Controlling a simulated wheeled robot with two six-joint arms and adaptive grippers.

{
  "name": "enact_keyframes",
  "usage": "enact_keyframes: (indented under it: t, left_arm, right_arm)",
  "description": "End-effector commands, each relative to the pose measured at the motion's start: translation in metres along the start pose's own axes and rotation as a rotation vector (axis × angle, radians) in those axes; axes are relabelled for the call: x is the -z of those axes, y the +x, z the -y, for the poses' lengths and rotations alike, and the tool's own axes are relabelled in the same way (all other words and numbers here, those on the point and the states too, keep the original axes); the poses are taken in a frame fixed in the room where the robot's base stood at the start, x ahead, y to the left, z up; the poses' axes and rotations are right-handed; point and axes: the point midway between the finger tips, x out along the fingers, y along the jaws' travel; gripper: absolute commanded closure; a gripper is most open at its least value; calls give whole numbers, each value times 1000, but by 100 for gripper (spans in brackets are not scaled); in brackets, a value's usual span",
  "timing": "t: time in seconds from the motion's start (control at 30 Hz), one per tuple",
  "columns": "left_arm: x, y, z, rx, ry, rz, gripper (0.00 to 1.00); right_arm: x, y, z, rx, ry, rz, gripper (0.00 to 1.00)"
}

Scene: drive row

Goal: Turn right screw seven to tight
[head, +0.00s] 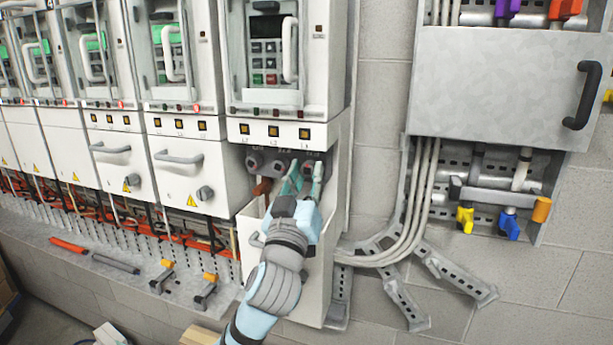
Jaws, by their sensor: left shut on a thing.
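The rightmost drive (285,60) has its lower compartment open, with a row of dark round terminal screws under the labels L1, L2 and L3. The left screw (253,161) and the middle screw (279,166) show clear of the fingers. My left gripper (304,180) reaches up into the compartment, its fingers at the right screw (309,167). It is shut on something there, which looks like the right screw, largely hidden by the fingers. How far the screw is turned cannot be made out. My right gripper is not in view.
The compartment's white front wall (302,285) stands below and beside my wrist. A brown cable end (262,187) is left of the fingers. A grey box with a black handle (582,95) is at right. Tools, including an orange-handled one (68,245), lie on the left ledge.

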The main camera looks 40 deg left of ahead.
Motion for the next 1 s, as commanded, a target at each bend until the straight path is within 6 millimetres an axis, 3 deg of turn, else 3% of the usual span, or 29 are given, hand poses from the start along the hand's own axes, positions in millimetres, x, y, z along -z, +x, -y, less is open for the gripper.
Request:
enact_keyframes:
  t: [0.77, 0.8, 0.83, 1.0]
  left_arm:
    - [0, 0, 0, 0, -1, -1, 100]
    - [0, 0, 0, 0, -1, -1, 73]
    - [0, 0, 0, 0, -1, -1, 68]
    - [0, 0, 0, 0, 0, -1, 67]
  right_arm:
    - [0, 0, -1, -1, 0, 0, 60]
    - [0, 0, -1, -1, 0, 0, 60]
    - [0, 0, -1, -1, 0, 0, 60]
    - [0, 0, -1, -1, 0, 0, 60]
